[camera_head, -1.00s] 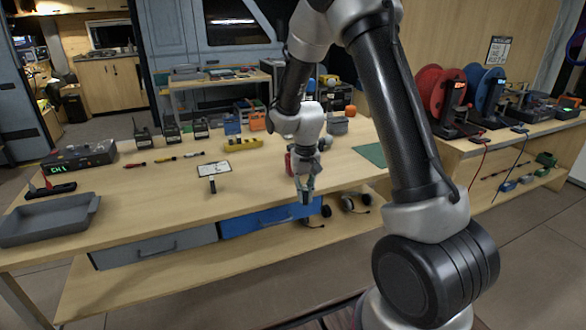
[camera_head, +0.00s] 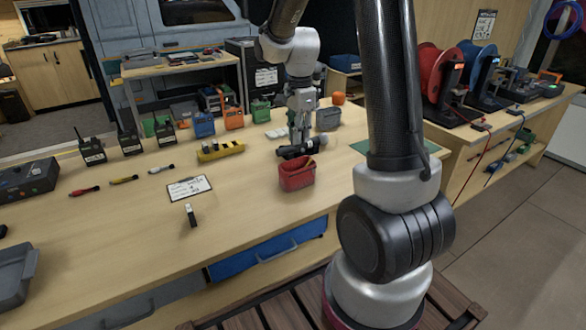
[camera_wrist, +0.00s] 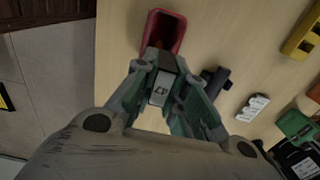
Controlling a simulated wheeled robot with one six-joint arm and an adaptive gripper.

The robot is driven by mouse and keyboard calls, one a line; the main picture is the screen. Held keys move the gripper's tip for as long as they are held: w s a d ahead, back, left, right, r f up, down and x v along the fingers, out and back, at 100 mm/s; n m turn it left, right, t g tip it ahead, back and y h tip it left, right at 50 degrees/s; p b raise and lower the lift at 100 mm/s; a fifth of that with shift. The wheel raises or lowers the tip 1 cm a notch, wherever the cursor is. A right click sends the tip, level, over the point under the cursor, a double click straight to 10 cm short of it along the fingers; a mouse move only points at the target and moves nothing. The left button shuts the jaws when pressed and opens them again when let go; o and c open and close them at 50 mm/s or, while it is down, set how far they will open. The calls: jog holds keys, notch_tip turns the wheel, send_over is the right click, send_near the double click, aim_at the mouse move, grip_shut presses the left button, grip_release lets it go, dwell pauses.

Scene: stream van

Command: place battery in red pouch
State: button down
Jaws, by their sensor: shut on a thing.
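My gripper (camera_head: 299,138) hangs over the table, pointing down just behind the red pouch (camera_head: 297,176) in the head view. In the wrist view, my gripper (camera_wrist: 163,78) is shut on a battery (camera_wrist: 161,92), a small block with a dark end and a light grey marked face. The red pouch (camera_wrist: 178,32) stands open, just beyond the fingertips in the wrist view. The battery looks apart from it, though its far end overlaps the pouch's near edge in the picture. In the head view I cannot make out the battery clearly.
A black object (camera_wrist: 215,80) lies beside the pouch. A grey container (camera_head: 328,119) is behind on the right.

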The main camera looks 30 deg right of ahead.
aim_at(299, 160)
notch_tip(299, 160, down, 8)
jog(key=shift+f, duration=0.2)
jog(key=shift+f, duration=0.1)
jog(key=shift+f, duration=0.4)
jog(key=shift+f, duration=0.1)
jog(key=c, duration=1.7)
grip_release()
